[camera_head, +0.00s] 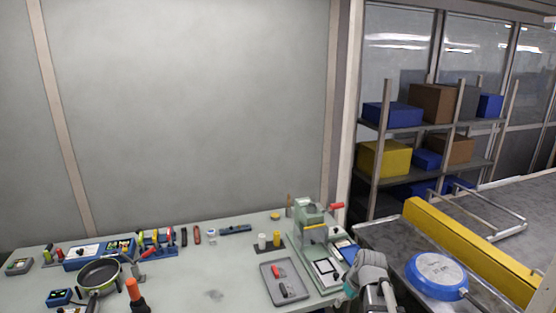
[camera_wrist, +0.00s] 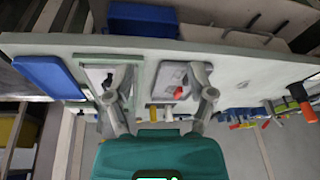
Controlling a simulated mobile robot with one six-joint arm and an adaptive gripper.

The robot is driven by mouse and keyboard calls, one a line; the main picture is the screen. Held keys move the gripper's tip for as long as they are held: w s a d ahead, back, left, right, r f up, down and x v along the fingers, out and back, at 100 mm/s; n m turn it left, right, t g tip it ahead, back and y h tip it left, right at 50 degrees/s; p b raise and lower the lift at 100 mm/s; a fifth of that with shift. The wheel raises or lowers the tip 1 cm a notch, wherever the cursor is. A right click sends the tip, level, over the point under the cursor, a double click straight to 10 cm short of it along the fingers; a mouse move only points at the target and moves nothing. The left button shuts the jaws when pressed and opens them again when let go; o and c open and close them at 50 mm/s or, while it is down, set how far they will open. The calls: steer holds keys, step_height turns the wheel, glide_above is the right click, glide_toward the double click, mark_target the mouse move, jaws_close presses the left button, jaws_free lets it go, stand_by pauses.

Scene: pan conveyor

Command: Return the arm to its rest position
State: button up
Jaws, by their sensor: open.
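My gripper (camera_wrist: 160,82) shows in the wrist view with its two grey fingers spread apart and nothing between them. In the head view my grey arm (camera_head: 371,268) rises at the lower middle right, in front of the bench's right end; the fingers cannot be made out there. In the wrist view the bench top appears upside down beyond the fingers. A grey tray (camera_wrist: 166,92) with a red-handled item lies in line with the gap between the fingers, apart from them.
A pale green press (camera_head: 308,232) and a tray (camera_head: 266,284) stand on the bench (camera_head: 205,290) near my arm. A dark pan (camera_head: 98,275) sits at left. A blue pan (camera_head: 436,271) lies at right beside a yellow rail (camera_head: 470,250). Shelves with boxes stand behind.

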steer(key=s+a+f+m+g+h+b, duration=0.1)
steer(key=s+f+m+b, duration=0.1)
steer(key=s, duration=0.3)
steer(key=s+a+f+m+g+h+b, duration=0.1)
steer(key=s+a+f+m+b, duration=0.1)
steer(key=s+f+m, duration=0.1)
steer(key=shift+s+a+f+m, duration=0.25)
steer(key=shift+s+m, duration=0.35)
steer(key=shift+s, duration=0.6)
steer(key=shift+r, duration=0.1)
stand_by(1.1)
